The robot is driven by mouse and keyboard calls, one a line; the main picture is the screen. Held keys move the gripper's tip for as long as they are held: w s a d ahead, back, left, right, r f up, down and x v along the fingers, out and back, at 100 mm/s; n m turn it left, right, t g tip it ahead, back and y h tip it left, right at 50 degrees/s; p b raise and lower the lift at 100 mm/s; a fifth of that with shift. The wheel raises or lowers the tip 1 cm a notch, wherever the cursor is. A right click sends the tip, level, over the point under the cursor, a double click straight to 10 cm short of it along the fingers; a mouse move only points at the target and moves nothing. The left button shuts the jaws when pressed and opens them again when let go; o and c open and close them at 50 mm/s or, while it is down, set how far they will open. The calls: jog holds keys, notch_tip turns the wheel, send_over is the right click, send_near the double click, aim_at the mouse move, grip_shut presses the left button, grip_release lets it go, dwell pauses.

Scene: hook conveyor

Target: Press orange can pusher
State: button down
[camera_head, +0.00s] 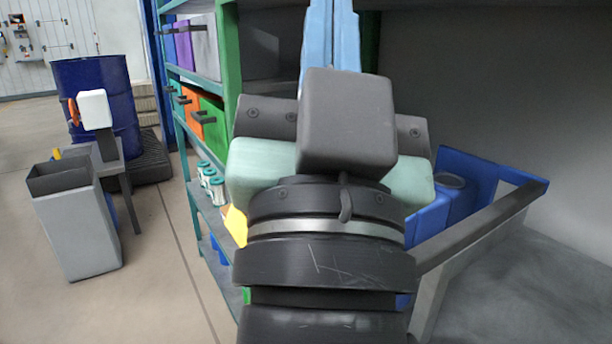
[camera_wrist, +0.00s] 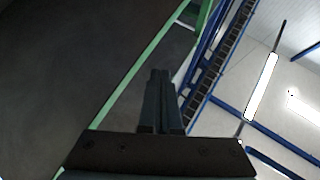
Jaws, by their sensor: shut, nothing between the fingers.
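On the green-framed shelf rack in the head view, an orange block (camera_head: 191,112) with a dark handle sits between other coloured blocks; it looks like the orange can pusher. Several teal-and-white cans (camera_head: 213,184) stand on the shelf below it. My gripper (camera_wrist: 160,75) is shut and empty in the wrist view, its fingers together and apart from any object. In the head view my wrist fills the middle, to the right of the orange block, and hides the fingertips. The orange block does not show in the wrist view.
A green block (camera_head: 213,128) sits beside the orange one; purple and grey blocks are above. A blue bin (camera_head: 520,180) lies at the right behind a grey rail (camera_head: 475,230). A grey bin (camera_head: 80,230) and blue barrel (camera_head: 92,85) stand left.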

jog(key=w+a+f+m+g+p, duration=0.2)
jog(key=w+f+m+g, duration=0.2)
jog(key=f+m, duration=0.4)
jog(key=w+a+f+m+g+h+p, duration=0.1)
jog(key=w+f+m+g, duration=0.3)
jog(key=f+m, duration=0.4)
notch_tip(320, 180, down, 4)
jog(key=shift+a+r+p, duration=0.2)
jog(key=shift+a+p, duration=0.45)
jog(key=shift+p, duration=0.05)
jog(key=shift+w, duration=0.15)
jog(key=w, duration=1)
jog(key=shift+s+a+b, duration=0.45)
jog(key=shift+s+a, duration=0.8)
jog(key=shift+a, duration=0.15)
jog(key=shift+a, duration=0.1)
